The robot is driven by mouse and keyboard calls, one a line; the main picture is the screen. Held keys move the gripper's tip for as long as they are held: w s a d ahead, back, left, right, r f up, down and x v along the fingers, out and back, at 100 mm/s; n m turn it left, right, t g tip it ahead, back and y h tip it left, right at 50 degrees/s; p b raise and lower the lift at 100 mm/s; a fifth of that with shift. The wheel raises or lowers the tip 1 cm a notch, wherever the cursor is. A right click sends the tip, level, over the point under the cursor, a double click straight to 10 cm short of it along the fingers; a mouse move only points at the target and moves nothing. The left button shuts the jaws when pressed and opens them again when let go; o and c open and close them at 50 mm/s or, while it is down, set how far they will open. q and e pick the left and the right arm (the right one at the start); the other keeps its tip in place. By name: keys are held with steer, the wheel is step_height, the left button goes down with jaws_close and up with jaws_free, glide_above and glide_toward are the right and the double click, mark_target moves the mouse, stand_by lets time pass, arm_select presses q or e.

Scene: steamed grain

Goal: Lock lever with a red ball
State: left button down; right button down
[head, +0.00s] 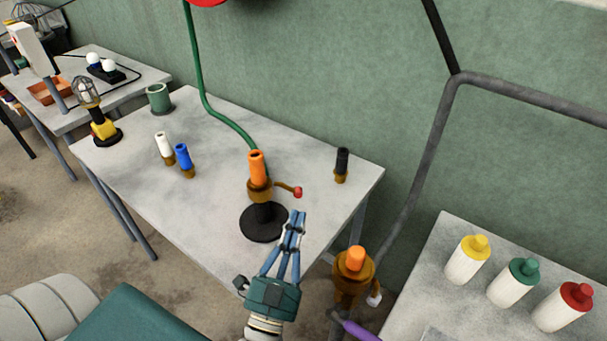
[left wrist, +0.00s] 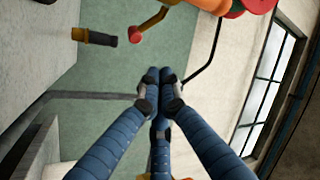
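The lever (head: 284,187) with a red ball (head: 298,192) sticks out to the right from a brown collar below an orange cylinder (head: 257,167). This fixture stands on a round black base (head: 263,222) on the grey table. My left gripper (head: 297,214) is just below the red ball in the head view, fingers pointing up toward it. Its blue fingers are together and hold nothing. In the left wrist view the fingertips (left wrist: 160,76) nearly meet, apart from the red ball (left wrist: 135,35) and its lever (left wrist: 152,19) above. My right gripper is not in view.
White (head: 164,146), blue (head: 184,158) and black (head: 342,163) cylinders stand on the table (head: 225,130). A green hose (head: 202,80) runs to the fixture. Another orange-topped fixture (head: 354,265) is right of my gripper, beside a table with capped bottles (head: 516,283).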

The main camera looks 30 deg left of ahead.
mark_target(297, 192)
arm_select(q)
steer(key=w+a, duration=0.1)
steer(key=w, duration=0.1)
steer(key=w+a+r+p, duration=0.1)
steer(key=w, duration=0.2)
steer(key=w+a+p, duration=0.1)
steer(key=w, duration=0.1)
steer(key=shift+w+a+r, duration=0.15)
steer(key=shift+w+r, duration=0.05)
steer(key=shift+w, duration=0.15)
steer(key=shift+s+a+f, duration=0.15)
steer(key=shift+s+f, duration=0.1)
steer(key=shift+f, duration=0.05)
stand_by(0.5)
